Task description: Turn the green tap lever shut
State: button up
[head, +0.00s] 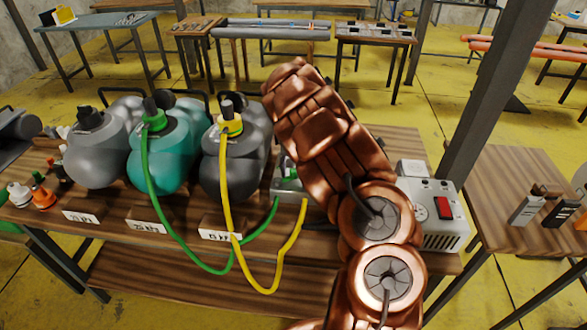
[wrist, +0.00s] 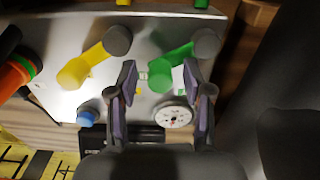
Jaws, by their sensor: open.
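The green tap lever (wrist: 174,68) is on a grey metal manifold (wrist: 60,40) in the wrist view. It slants from its round green base up and right to a dark grey knob. My gripper (wrist: 160,76) is open, with one finger left of the green base and the other by its right side, overlapping the lever's lower edge in the picture. I cannot tell whether a finger touches it. A yellow tap lever (wrist: 90,62) slants the same way to the left. In the head view my arm hides the gripper and most of the manifold (head: 284,188).
A round gauge (wrist: 173,115) and a blue knob (wrist: 86,117) lie near the fingers. Green (head: 150,195) and yellow (head: 226,185) hoses hang before the bench. A dark post (head: 495,90) rises behind.

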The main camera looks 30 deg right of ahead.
grip_shut()
dwell(0.4)
